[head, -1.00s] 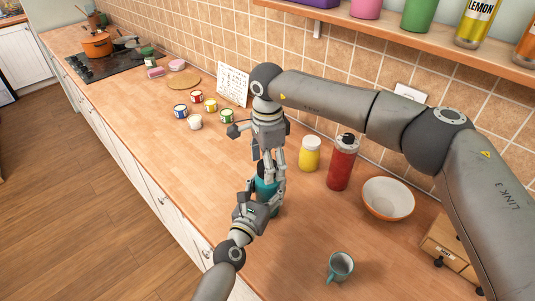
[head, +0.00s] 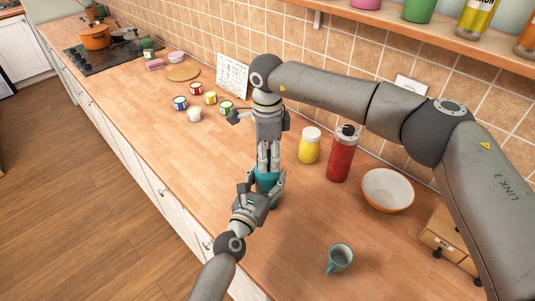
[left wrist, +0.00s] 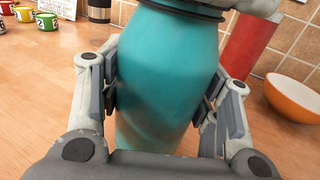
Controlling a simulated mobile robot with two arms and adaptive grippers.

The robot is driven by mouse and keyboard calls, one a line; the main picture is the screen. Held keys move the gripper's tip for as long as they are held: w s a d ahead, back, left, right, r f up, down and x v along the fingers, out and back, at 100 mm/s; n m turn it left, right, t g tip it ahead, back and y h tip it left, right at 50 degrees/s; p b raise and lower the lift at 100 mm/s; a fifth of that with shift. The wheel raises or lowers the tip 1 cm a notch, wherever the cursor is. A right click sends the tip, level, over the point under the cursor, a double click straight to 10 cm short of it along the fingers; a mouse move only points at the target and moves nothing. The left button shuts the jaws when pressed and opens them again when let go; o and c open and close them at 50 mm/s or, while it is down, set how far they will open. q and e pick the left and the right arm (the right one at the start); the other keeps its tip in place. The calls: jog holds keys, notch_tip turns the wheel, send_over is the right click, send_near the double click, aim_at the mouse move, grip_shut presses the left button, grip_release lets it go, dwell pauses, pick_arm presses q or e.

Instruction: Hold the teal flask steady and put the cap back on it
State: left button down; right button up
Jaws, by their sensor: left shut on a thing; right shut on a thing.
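The teal flask (head: 267,182) stands upright on the wooden counter and fills the middle of the left wrist view (left wrist: 165,75). My left gripper (head: 264,194) is shut on its body, with a finger pad on each side in the left wrist view (left wrist: 163,105). A dark ring (left wrist: 185,8) goes round the flask near its top. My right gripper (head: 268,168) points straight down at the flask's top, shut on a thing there. That is where the cap would be, but the fingers hide it. I cannot tell how it sits on the neck.
A yellow jar (head: 309,146) and a red bottle (head: 342,153) stand close to the right. A white-and-orange bowl (head: 388,190), a teal mug (head: 340,258) and a wooden drawer box (head: 447,240) are further right. Several small cans (head: 211,98) stand behind. The counter left of the flask is clear.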

jog(key=m, duration=0.3)
jog(key=shift+m, duration=0.4)
jog(key=m, duration=0.5)
jog(key=o, duration=1.1)
jog(key=shift+r, duration=2.25)
